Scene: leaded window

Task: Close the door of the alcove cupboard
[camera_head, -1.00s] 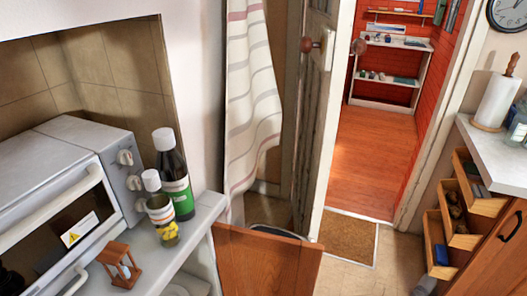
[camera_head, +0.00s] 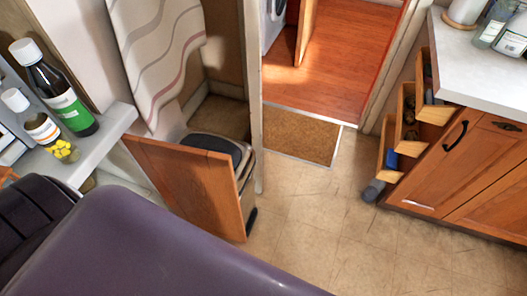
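The wooden door (camera_head: 192,183), which appears to be the alcove cupboard's, stands open. It juts out from beside the end of the pale counter (camera_head: 112,125) at the left. Its plain brown face is towards me and its free edge is at the right, near the floor's middle. The cupboard's inside is hidden. A large dark purple part of my arm crosses the lower left, in front of the counter and below the door in the picture. Neither gripper shows, so contact with the door cannot be seen.
A bin (camera_head: 215,146) stands behind the door, below a striped curtain (camera_head: 160,60). Bottles (camera_head: 62,100) stand on the counter. At right, drawers (camera_head: 390,150) hang open and a grey object (camera_head: 373,190) lies below. The tiled floor (camera_head: 310,225) between is clear up to the doormat (camera_head: 300,135).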

